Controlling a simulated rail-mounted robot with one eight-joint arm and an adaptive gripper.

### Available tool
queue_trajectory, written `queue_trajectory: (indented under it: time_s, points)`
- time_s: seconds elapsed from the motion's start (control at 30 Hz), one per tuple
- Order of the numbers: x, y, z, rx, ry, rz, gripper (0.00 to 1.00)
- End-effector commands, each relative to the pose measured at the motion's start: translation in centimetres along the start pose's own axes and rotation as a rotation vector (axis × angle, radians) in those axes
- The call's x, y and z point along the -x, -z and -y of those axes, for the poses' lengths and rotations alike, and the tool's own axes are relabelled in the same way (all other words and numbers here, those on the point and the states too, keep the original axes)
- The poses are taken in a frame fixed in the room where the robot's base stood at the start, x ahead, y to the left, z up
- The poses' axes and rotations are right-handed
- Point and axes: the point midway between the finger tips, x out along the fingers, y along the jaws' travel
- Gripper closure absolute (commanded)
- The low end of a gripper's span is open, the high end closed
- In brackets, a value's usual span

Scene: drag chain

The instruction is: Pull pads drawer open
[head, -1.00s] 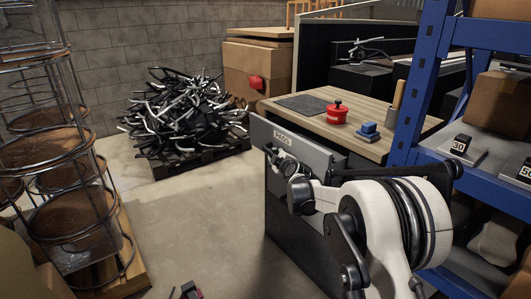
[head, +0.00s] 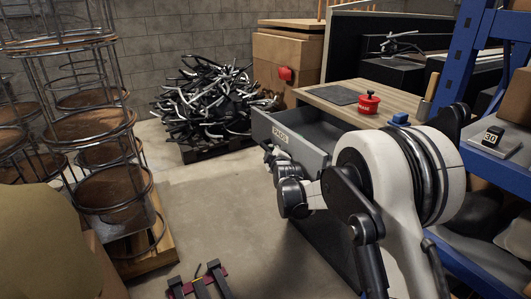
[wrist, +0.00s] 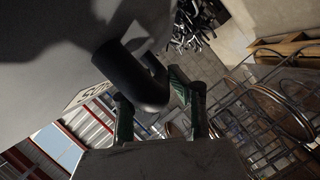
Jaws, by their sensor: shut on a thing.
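The pads drawer (head: 299,152) has a grey front with a "PADS" label (head: 280,134). It stands out from under the wooden top of the workbench (head: 395,95), and part of its dark inside shows behind the front. In the wrist view its front (wrist: 50,60) fills the upper left, with a thick black curved handle (wrist: 145,80). My gripper (head: 268,155) is at the drawer front near the label. In the wrist view my gripper (wrist: 152,92) has its fingers on either side of the handle, shut on it. My arm hides the right part of the drawer front.
A red pot (head: 368,103), a dark mat (head: 333,94) and a blue item (head: 399,119) are on the bench top. Blue shelving (head: 456,65) is close on the right. Wire racks (head: 95,130) stand left. The concrete floor (head: 215,215) between is mostly clear.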

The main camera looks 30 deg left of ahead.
Motion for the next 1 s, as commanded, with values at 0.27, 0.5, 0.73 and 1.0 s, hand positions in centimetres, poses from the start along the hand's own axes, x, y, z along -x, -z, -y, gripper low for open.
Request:
queue_trajectory:
  time_s: [0.27, 0.5, 0.73, 1.0]
  points:
    - [0.0, 0.0, 0.0, 0.000, 0.000, 0.001, 1.00]
    - [0.0, 0.0, 0.0, 0.000, 0.000, 0.000, 0.64]
    - [0.1, 0.0, 0.0, 0.000, 0.000, 0.000, 0.64]
    - [3.2, 0.0, 0.0, 0.000, 0.000, 0.000, 0.64]
